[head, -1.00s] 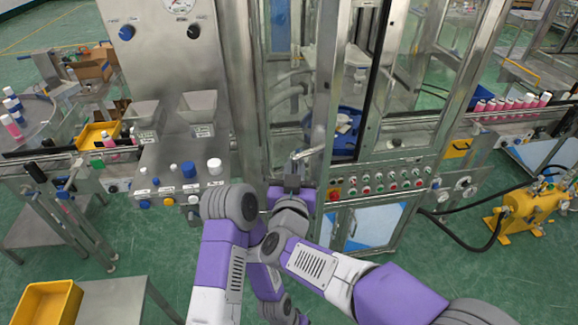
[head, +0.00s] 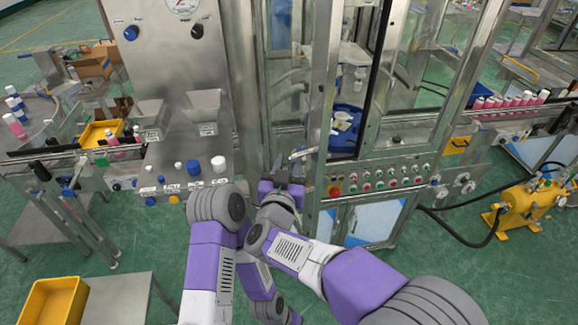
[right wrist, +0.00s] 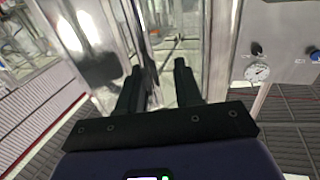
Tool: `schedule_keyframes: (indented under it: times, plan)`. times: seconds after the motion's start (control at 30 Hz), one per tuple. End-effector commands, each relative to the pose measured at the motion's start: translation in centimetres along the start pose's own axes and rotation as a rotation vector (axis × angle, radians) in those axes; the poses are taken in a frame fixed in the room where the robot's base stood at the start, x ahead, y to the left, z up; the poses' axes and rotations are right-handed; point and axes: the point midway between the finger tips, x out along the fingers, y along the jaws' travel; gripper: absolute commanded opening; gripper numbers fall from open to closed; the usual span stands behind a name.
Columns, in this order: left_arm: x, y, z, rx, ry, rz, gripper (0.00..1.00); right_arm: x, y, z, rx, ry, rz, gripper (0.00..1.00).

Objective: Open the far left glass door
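The far left glass door (head: 291,80) is a tall metal-framed pane on the machine's front. A slim metal handle (head: 303,153) sticks out low on its right frame. I cannot tell if the door is ajar. My right gripper (head: 287,178) is just below and left of the handle in the head view. In the right wrist view my gripper (right wrist: 158,85) has its two dark fingers apart, with shiny metal framing and glass beyond and between them. No firm hold shows. My left arm stands in front of the machine; its gripper does not show.
A button panel (head: 385,178) sits below the doors, right of my gripper. A steel console (head: 190,150) with caps and hoppers stands left. A yellow pump (head: 520,208) with a black hose is at right. A yellow bin (head: 52,302) sits at lower left.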

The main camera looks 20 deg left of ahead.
Motion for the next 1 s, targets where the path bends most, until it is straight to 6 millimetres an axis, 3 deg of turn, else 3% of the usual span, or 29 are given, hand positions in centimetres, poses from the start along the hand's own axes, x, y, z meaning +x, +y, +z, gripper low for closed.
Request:
schedule_keyframes:
  times: [0.23, 0.63, 1.0]
  plan:
    - [0.2, -0.1, 0.0, 0.000, 0.000, 0.000, 0.00, -0.8, 0.0, 0.1, 0.001, -0.002, -0.001, 0.35]
    - [1.1, -0.4, 0.0, 0.000, 0.000, 0.000, 0.00, -6.7, -0.2, 0.1, 0.001, -0.001, -0.003, 0.35]
    - [1.1, -0.4, 0.0, 0.000, 0.000, 0.000, 0.00, -7.4, -0.1, 0.1, -0.001, -0.002, 0.000, 0.33]
